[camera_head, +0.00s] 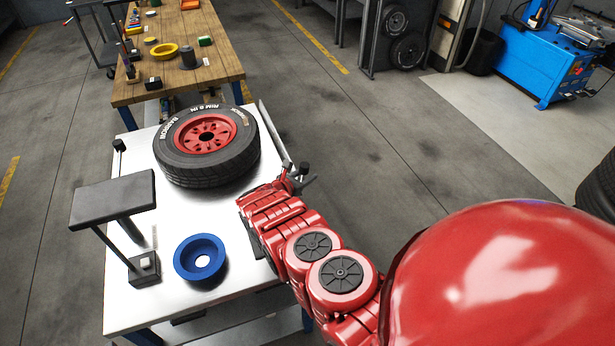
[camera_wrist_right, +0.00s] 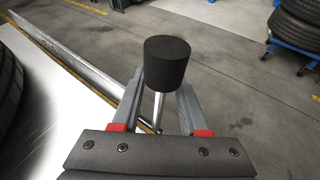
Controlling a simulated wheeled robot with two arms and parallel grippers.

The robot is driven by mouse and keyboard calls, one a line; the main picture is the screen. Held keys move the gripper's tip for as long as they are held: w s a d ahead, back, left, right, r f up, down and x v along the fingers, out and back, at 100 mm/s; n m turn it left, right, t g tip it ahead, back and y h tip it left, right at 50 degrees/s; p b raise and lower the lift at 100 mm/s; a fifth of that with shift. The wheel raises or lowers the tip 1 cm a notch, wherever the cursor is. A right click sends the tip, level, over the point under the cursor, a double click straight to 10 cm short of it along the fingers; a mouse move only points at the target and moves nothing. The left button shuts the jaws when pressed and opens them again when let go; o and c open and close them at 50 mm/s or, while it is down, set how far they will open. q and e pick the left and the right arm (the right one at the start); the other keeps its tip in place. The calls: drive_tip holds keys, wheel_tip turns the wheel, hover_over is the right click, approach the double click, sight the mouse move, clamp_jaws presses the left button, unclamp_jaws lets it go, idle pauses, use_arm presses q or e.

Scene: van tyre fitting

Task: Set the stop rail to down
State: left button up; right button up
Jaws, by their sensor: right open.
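The stop rail (camera_head: 272,132) is a long thin grey metal strip along the right edge of the steel-topped table. In the right wrist view the rail (camera_wrist_right: 72,62) runs from the upper left towards my gripper and seems to stand above the table edge. A lever with a black cylindrical knob (camera_wrist_right: 167,63) is at the rail's near end; the knob (camera_head: 304,168) is small in the head view. My right gripper (camera_head: 299,180) is open at this end. In the wrist view its fingers (camera_wrist_right: 160,82) are on either side of the lever, below the knob; contact is unclear. My left gripper is out of view.
A tyre on a red rim (camera_head: 205,134) lies on the steel table (camera_head: 135,310), left of the rail. A blue ring (camera_head: 184,262) and a stand with a dark plate (camera_head: 113,197) are nearer. A wooden bench (camera_head: 215,70) stands behind.

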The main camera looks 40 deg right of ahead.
drive_tip(key=shift+w+d+f, duration=0.1)
drive_tip(key=shift+d+f, duration=0.1)
drive_tip(key=shift+d, duration=0.25)
clamp_jaws()
idle(1.2)
